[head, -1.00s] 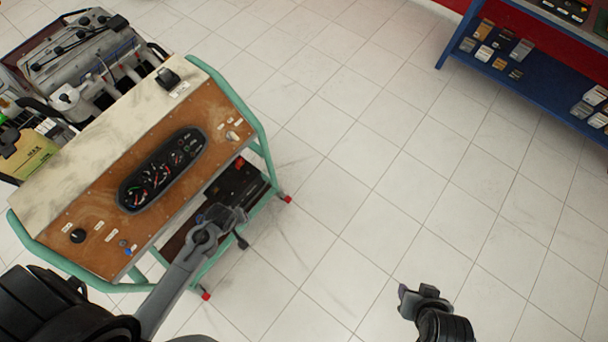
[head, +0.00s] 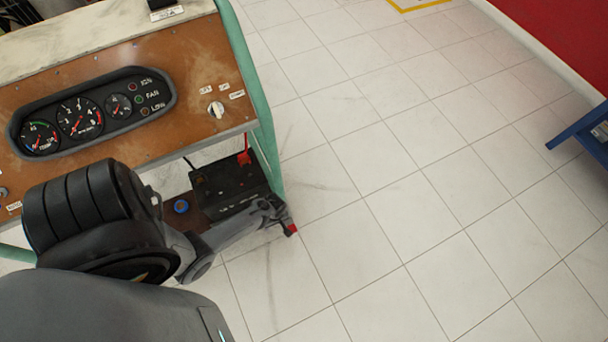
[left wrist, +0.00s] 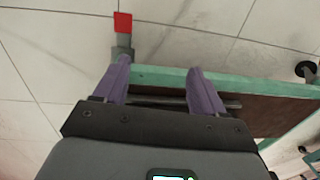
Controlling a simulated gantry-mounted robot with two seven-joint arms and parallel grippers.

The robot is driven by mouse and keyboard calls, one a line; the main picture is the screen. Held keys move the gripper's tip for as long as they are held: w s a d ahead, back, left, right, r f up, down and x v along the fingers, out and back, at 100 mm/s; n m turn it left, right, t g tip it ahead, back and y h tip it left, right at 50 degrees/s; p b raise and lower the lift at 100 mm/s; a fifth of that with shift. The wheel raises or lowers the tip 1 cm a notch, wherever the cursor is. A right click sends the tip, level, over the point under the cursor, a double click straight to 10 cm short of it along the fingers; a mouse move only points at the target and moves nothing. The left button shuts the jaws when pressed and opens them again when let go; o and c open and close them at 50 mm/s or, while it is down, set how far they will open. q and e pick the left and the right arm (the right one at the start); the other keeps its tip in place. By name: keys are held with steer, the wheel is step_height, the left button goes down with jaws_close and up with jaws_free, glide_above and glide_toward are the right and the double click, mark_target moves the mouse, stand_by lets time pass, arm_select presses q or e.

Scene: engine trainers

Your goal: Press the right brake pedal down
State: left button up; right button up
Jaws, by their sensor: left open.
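The engine trainer stand (head: 262,130) has a teal frame and a brown panel, and fills the left of the head view. I cannot make out the right brake pedal for sure in either view. My left gripper (head: 275,212) is low by the stand's near right corner, beside the lower shelf. In the left wrist view its two purple fingers (left wrist: 156,78) are apart, with the teal bottom rail (left wrist: 160,80) beyond them. A dark bar (left wrist: 178,101) runs across between the fingers; I cannot tell whether it touches them. My right gripper is out of view.
A black battery (head: 228,186) sits on the lower shelf, close to my left gripper. The stand's red foot (head: 291,229) is just past the gripper and shows in the left wrist view (left wrist: 123,23). A blue shelf (head: 580,132) stands at the right. The tiled floor between is clear.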

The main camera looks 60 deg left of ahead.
arm_select(q)
steer(key=w+f+b, duration=0.4)
steer(key=f, duration=0.3)
steer(key=b, duration=0.6)
glide_above(292, 229)
step_height(292, 229, down, 4)
steer(key=shift+t, duration=0.4)
step_height(292, 229, down, 8)
steer(key=b, duration=0.6)
steer(key=shift+w+f+b, duration=0.15)
steer(key=shift+f+b, duration=0.1)
steer(key=shift+b, duration=0.05)
steer(key=shift+d+f, duration=0.1)
steer(key=shift+f, duration=0.3)
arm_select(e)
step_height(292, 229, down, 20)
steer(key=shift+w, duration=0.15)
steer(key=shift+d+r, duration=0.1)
arm_select(q)
steer(key=shift+c, duration=1.1)
jaws_close()
